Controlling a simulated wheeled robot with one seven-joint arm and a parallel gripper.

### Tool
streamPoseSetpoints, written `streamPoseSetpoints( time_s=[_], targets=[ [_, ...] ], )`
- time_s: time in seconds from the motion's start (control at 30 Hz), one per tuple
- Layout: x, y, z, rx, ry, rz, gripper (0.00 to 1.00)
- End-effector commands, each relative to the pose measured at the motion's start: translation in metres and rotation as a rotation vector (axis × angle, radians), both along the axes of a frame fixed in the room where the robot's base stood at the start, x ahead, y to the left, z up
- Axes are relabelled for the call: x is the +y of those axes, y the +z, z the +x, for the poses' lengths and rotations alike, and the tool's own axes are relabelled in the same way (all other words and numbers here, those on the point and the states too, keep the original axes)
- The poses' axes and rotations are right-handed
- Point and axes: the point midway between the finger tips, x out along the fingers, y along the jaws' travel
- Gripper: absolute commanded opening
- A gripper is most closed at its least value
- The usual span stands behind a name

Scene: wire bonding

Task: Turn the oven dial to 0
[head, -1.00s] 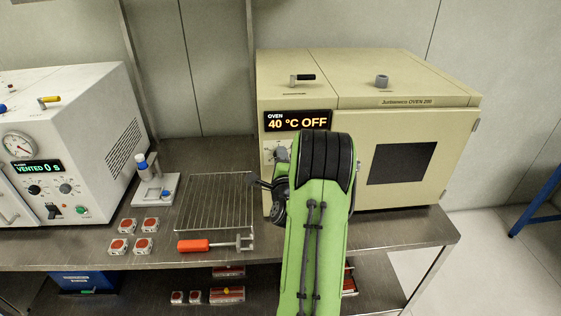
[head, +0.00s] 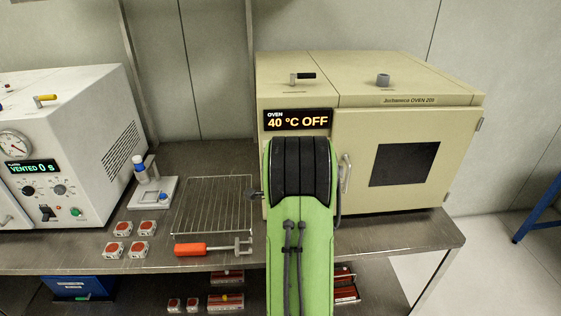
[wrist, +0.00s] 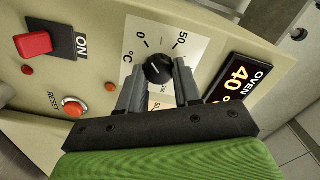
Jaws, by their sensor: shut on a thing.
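The oven (head: 458,180) is beige and stands at the right of the bench. Its display (head: 297,119) reads 40 °C OFF, and the display also shows in part in the wrist view (wrist: 238,84). The black oven dial (wrist: 158,69) sits on a white scale plate (wrist: 137,30) marked 0, 50 and °C. My gripper (wrist: 157,76) is shut on the dial, one grey finger on each side of it. The dial's exact pointing is hard to tell. In the head view my green arm hides the gripper and dial.
A red switch (wrist: 33,44) marked ON and an orange RESET button (wrist: 73,107) sit beside the dial. The oven door handle (head: 346,174) is just right of my arm. A wire rack (head: 213,205) and a red-handled tool (head: 190,248) lie to the left.

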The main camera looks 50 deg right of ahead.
Motion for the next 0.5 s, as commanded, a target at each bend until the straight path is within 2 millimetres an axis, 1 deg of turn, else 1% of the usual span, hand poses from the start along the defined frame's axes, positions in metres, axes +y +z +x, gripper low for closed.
streamPoseSetpoints(
  time_s=[0.03, 0.43, 0.47, 0.5],
  targets=[
    [0.0006, -0.0031, -0.0003, 0.011, 0.001, 0.001, 0.03],
    [0.0007, -0.0031, -0.0003, 0.018, 0.001, -0.002, 0.03],
    [0.0007, -0.0031, -0.0003, 0.017, 0.001, -0.002, 0.35],
    [0.0007, -0.0032, -0.0003, 0.017, 0.001, -0.002, 0.41]
  ],
)
